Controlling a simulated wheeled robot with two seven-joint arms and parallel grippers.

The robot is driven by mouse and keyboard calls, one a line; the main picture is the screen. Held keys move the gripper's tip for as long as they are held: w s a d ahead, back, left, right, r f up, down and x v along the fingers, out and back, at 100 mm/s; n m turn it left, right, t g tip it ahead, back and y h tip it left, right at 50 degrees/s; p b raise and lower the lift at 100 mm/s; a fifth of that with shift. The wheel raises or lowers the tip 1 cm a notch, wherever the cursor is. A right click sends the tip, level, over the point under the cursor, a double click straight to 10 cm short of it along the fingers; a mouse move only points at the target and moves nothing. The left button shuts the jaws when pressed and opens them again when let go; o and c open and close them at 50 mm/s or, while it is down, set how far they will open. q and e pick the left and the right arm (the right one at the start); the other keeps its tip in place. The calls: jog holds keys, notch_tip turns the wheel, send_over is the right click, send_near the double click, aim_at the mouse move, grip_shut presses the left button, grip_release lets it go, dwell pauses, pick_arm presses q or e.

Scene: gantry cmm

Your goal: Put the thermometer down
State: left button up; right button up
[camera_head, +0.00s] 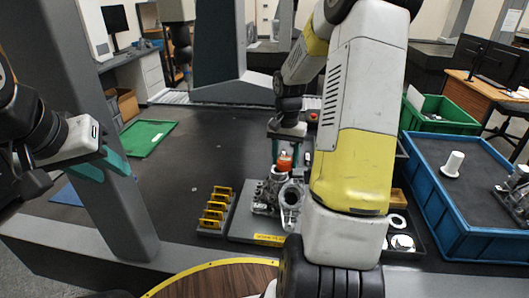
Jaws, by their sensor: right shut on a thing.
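My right gripper (285,156) points down at the middle of the table, its teal fingers closed around an orange-red object (285,161), which seems to be the thermometer. The object is just above or touching the top of a grey metal casting (270,192); I cannot tell which. Its lower part is hidden by the casting. My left gripper (108,169) is at the left with its teal fingers apart and nothing between them.
A rack with yellow holders (215,209) stands left of the casting. A black tray with white rings (401,240) is to the right, beside a blue bin (451,233).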

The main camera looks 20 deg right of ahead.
aim_at(280, 160)
jog(key=shift+w+f, duration=1)
jog(key=shift+w, duration=0.2)
jog(key=shift+w+f, duration=0.95)
jog(key=shift+w, duration=0.25)
jog(key=shift+f, duration=0.2)
jog(key=o, duration=1.4)
